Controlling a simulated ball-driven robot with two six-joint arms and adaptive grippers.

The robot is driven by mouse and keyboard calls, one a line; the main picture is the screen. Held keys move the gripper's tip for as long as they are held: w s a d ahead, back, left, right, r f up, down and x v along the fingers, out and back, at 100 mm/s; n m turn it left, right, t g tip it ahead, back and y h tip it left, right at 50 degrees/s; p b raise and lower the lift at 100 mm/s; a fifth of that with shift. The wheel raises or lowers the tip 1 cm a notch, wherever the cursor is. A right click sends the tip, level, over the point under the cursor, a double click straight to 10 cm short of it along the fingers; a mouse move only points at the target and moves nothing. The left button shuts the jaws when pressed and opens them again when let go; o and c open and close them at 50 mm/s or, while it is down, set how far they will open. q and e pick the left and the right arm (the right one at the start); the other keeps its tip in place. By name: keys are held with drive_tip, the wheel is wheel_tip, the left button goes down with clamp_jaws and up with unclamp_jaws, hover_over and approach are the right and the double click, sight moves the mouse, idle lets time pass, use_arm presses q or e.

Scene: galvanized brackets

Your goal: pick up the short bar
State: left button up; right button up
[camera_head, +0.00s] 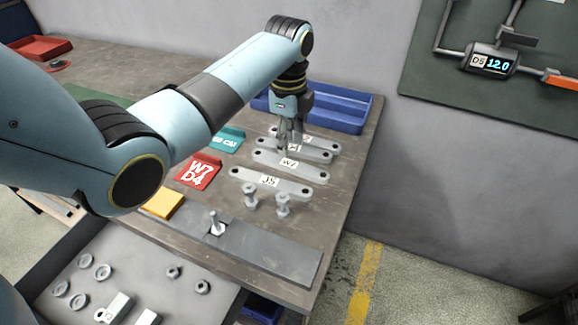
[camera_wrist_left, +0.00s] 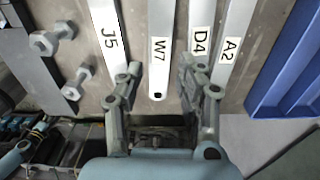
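Several flat grey bars with a hole near each end lie side by side, labelled J5 (camera_head: 243,173), W7 (camera_head: 265,157), D4 (camera_head: 318,156) and A2 (camera_head: 325,143). I cannot tell for sure which is the short bar. My left gripper (camera_head: 290,151) points down over the bars near W7 and D4. In the left wrist view the gripper (camera_wrist_left: 158,70) is open and empty. The near end of the W7 bar (camera_wrist_left: 157,85) shows between its fingers. The right finger partly hides the D4 bar (camera_wrist_left: 204,20). My right gripper is out of view.
A blue tray (camera_head: 345,125) stands behind the bars. Two grey bolts (camera_head: 283,203) stand in front. A dark plate with an upright bolt (camera_head: 280,255) lies along the front.

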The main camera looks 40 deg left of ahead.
sight(289, 163)
use_arm(q)
wheel_tip(289, 163, down, 6)
drive_tip(key=shift+d+f, duration=0.1)
drive_tip(key=shift+f, duration=0.1)
clamp_jaws()
